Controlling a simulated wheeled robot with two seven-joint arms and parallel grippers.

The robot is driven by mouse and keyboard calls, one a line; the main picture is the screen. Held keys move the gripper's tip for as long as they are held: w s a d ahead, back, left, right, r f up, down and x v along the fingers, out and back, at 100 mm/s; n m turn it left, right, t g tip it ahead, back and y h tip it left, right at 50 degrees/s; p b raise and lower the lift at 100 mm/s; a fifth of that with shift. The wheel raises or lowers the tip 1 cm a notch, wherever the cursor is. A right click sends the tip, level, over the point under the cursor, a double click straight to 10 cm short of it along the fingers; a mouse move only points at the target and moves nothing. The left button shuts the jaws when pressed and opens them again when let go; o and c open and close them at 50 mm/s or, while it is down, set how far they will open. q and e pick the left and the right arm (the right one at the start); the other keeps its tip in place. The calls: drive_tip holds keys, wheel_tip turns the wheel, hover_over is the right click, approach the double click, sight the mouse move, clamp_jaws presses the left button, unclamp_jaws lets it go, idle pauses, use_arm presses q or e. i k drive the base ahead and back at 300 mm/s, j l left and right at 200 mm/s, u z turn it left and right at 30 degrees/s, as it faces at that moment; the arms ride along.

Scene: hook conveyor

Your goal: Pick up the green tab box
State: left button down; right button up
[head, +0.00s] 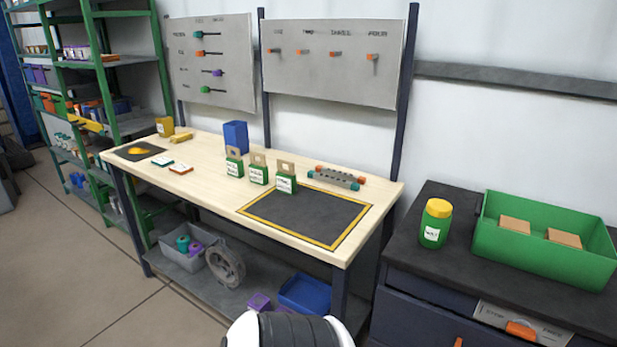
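Three small green boxes with upright tabs stand in a row on the wooden workbench, behind the dark mat. They are the left tab box (235,168), the middle tab box (258,175) and the right tab box (285,184). Each has a white label on its green front and a tan-brown tab with a hole on top. The boxes stand upright and a little apart. Neither of my grippers is in view.
The yellow-edged dark mat (308,215) lies empty in front of the boxes. A blue bin (236,136) stands behind them, and a grey bar with coloured ends (338,178) lies to their right. Pegboards with hooks (333,62) rise behind the workbench (215,203).

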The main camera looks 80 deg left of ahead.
sight(257, 171)
drive_tip(key=u, duration=2.95)
